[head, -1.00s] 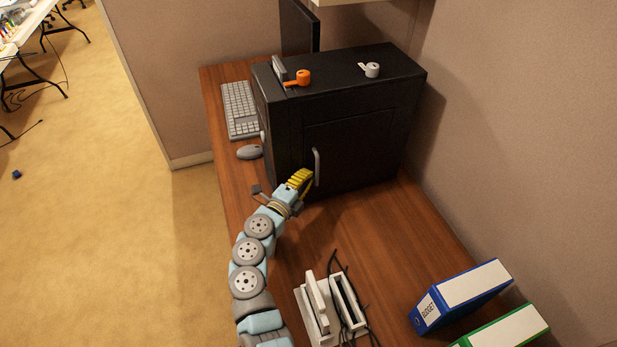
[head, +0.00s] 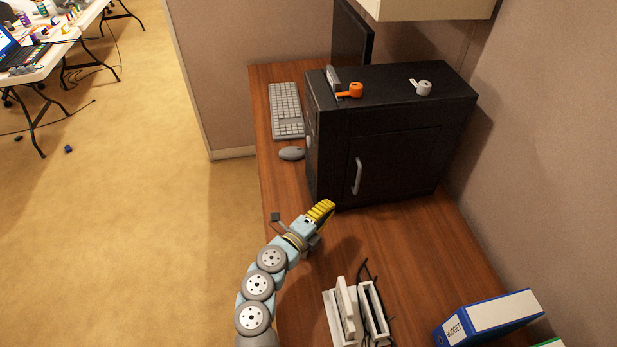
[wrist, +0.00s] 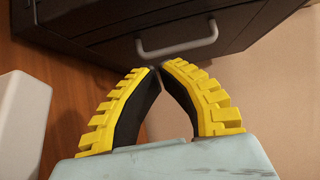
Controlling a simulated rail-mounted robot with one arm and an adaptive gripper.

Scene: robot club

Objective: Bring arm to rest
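My arm (head: 264,285) reaches forward along the left edge of the wooden desk. My gripper (head: 327,205), with yellow ribbed fingers, is over the desk in front of the black cabinet. In the wrist view its fingertips (wrist: 158,67) meet, with nothing seen between them. The cabinet (head: 385,135) has a door that looks closed, with a grey bar handle (head: 357,176). In the wrist view the handle (wrist: 178,46) lies beyond the fingertips, apart from them.
On the desk (head: 400,245) are a keyboard (head: 286,110), a mouse (head: 291,153), a white device with black cables (head: 345,310) and a blue binder (head: 490,315). Orange (head: 355,90) and grey (head: 424,88) tape-like items sit on the cabinet. Open carpet (head: 150,220) lies left.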

